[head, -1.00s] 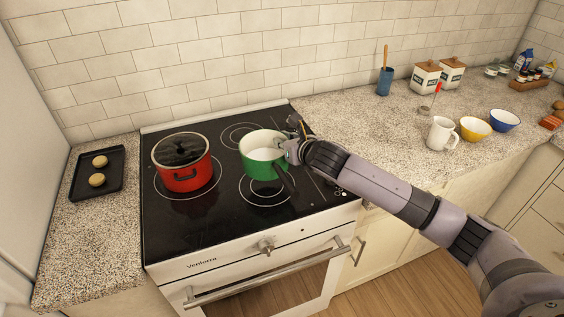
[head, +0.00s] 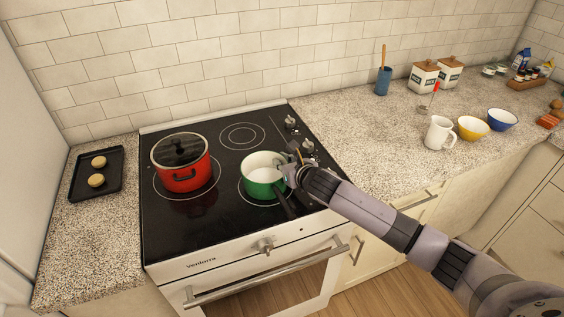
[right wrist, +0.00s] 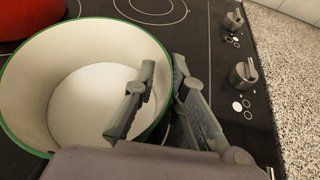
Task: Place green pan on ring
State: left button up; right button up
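The green pan (head: 265,187), white inside with a dark handle, sits upright over the front right ring (head: 243,192) of the black stove top. Part of that ring shows around its base. My right gripper (head: 287,170) is at the pan's right rim. In the right wrist view, one finger of the gripper (right wrist: 165,66) is inside the pan (right wrist: 90,45) and the other outside, with the wall between them. They look close together on the rim, though a small gap shows at the inner finger. My left gripper is in neither view.
A red pot (head: 184,176) with a lid stands on the left ring. The back ring (head: 242,137) is empty. Knobs (head: 291,121) line the stove's right edge. A black tray (head: 97,173) lies left; a white mug (head: 438,132) and bowls stand on the right counter.

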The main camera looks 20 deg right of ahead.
jog(key=o, duration=0.5)
jog(key=shift+r, duration=0.15)
jog(key=b+v, duration=0.1)
jog(key=v, duration=1.1)
jog(key=shift+s, duration=0.1)
